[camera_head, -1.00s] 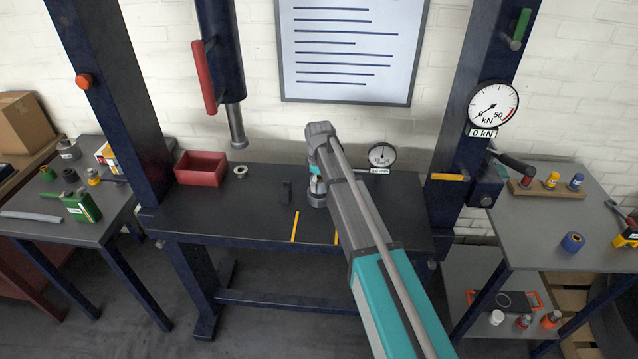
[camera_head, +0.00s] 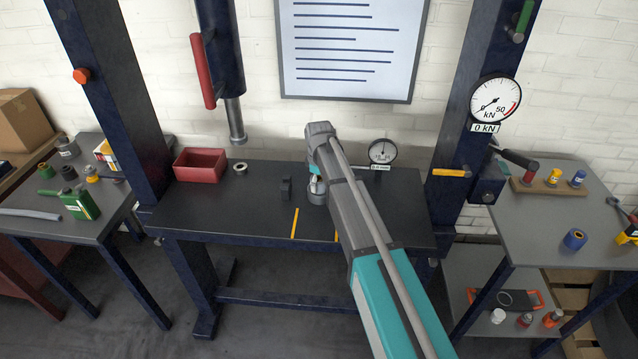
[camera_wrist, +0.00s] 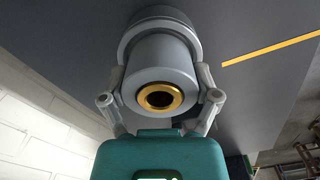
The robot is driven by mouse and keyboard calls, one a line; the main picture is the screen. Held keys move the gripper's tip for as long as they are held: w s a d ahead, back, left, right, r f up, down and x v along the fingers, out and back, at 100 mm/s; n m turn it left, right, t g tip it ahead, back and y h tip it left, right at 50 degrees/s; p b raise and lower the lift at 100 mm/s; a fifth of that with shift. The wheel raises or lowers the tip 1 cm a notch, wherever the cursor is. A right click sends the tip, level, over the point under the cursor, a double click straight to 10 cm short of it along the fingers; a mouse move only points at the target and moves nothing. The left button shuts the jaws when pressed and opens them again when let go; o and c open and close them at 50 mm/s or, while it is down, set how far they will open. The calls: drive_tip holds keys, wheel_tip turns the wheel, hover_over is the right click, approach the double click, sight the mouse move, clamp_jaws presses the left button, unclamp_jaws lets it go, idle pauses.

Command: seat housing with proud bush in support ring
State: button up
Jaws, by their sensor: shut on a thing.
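My gripper (camera_wrist: 160,102) is shut on the grey cylindrical housing (camera_wrist: 148,62), one finger on each side. A brass bush (camera_wrist: 160,97) stands proud of the housing's face toward the wrist camera. Beyond the housing, the wider grey support ring (camera_wrist: 158,22) shows around its far end. The housing looks roughly in line with the ring, but I cannot tell how deep it sits or whether it touches. In the head view, the ring (camera_head: 316,198) is on the dark press bench, and my gripper (camera_head: 316,180) is right above it, mostly hidden by my arm.
The press ram (camera_head: 237,125) hangs left of my arm. The front left of the bench is clear.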

drive_tip(key=shift+f, duration=0.25)
idle(0.3)
drive_tip(key=o, duration=1.1)
drive_tip(key=shift+o, duration=0.2)
drive_tip(key=shift+r, duration=0.1)
